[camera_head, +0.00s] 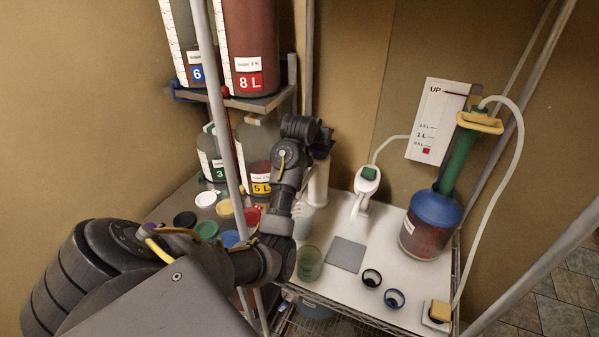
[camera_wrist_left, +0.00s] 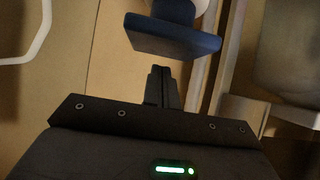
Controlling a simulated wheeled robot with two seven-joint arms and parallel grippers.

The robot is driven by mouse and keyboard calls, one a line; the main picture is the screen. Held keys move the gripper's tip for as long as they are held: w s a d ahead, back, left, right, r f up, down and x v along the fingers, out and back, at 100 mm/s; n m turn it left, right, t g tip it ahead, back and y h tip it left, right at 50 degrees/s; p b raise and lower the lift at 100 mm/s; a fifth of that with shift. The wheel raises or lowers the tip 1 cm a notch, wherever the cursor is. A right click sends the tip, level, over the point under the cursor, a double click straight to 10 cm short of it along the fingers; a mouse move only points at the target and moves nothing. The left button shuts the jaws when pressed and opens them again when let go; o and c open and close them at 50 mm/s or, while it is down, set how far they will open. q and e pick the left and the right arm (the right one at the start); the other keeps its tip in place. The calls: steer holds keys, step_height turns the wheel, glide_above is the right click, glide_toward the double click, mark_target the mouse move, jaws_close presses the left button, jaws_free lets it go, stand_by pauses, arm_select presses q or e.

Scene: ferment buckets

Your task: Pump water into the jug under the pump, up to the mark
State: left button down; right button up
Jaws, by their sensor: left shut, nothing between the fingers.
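The pump (camera_head: 318,187) is a white column with a dark blue head, standing at the back of the bench. Its blue head (camera_wrist_left: 172,38) fills the top of the left wrist view. My left gripper (camera_head: 322,132) is at the pump's top, mostly hidden behind my own wrist in the head view. In the left wrist view its fingers (camera_wrist_left: 161,88) are shut and empty, just short of the blue head; I cannot tell whether they touch it. A pale, clear jug (camera_head: 303,222) stands at the pump's foot, partly behind my arm. Its mark and water level are not readable. My right gripper is not in view.
A green cup (camera_head: 310,262), a grey square pad (camera_head: 346,254) and two small dark rings stand in front. A white tap-like device (camera_head: 365,190) and a blue-topped vessel (camera_head: 430,218) stand right. Shelved buckets (camera_head: 250,45), metal posts and colored lids are left.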

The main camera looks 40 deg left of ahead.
mark_target(318, 147)
arm_select(q)
steer(key=shift+f, duration=0.1)
stand_by(0.3)
steer(key=shift+f+b, duration=0.85)
steer(key=shift+f, duration=1.4)
steer(key=shift+r+p, duration=0.95)
steer(key=shift+r, duration=1.4)
steer(key=shift+f, duration=0.1)
